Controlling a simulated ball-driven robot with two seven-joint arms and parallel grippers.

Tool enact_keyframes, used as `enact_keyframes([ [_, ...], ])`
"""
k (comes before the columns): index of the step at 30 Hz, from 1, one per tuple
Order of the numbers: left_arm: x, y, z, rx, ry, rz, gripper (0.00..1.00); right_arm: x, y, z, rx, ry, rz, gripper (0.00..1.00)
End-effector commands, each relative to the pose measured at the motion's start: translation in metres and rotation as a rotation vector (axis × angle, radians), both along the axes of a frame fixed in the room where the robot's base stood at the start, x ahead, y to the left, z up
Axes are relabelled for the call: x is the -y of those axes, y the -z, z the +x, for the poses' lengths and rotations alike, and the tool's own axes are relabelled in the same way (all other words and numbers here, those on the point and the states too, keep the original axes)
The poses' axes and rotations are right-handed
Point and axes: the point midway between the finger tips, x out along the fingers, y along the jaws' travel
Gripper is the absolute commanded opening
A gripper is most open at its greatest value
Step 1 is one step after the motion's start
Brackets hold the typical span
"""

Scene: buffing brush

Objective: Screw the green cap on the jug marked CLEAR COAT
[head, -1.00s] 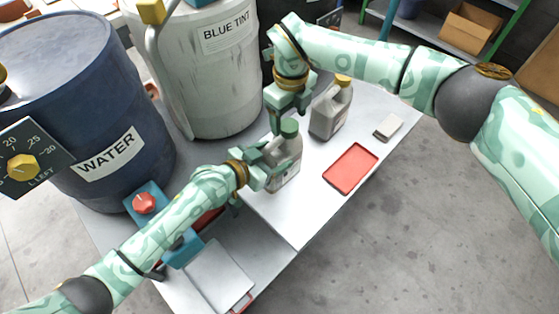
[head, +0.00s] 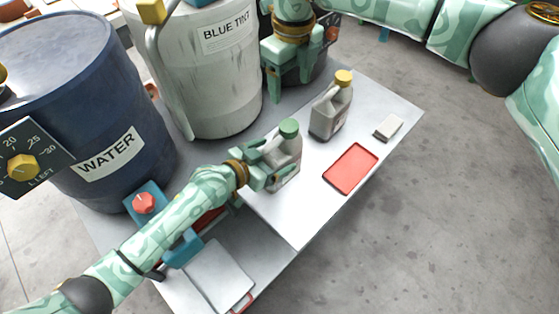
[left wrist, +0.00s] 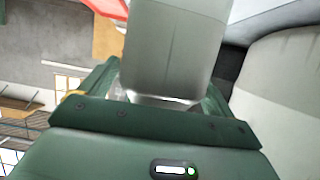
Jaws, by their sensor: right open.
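A grey jug (head: 287,168) with a green cap (head: 289,127) on its neck stands upright on the white table. I cannot read its label. My left gripper (head: 268,168) is around the jug's body from the left; in the left wrist view the grey jug body (left wrist: 172,50) lies between my fingers. A second grey jug (head: 328,116) with a yellow cap (head: 344,77) stands behind it to the right. My right gripper (head: 285,88) is open and empty, raised behind the jugs near the white barrel.
A red tray (head: 351,168) and a small pale block (head: 388,126) lie to the right on the table (head: 290,222). A blue WATER barrel (head: 85,90) and a white BLUE TINT barrel (head: 200,80) stand behind. A control box with a red knob (head: 144,203) is at left.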

Motion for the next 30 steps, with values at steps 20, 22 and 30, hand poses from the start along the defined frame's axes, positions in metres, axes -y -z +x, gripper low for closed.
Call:
enact_keyframes([
  [20, -0.041, -0.028, -0.038, 0.004, 0.0, 0.004, 0.93, 0.0, -0.048, -0.005, 0.037, 0.0, 0.0, 0.67],
  [22, -0.051, -0.034, -0.048, 0.005, 0.0, 0.004, 0.93, 0.0, -0.056, -0.006, 0.043, 0.0, 0.001, 0.67],
  [30, -0.076, -0.045, -0.073, 0.0, -0.001, 0.002, 0.93, 0.0, -0.073, -0.008, 0.055, 0.0, 0.0, 0.67],
])
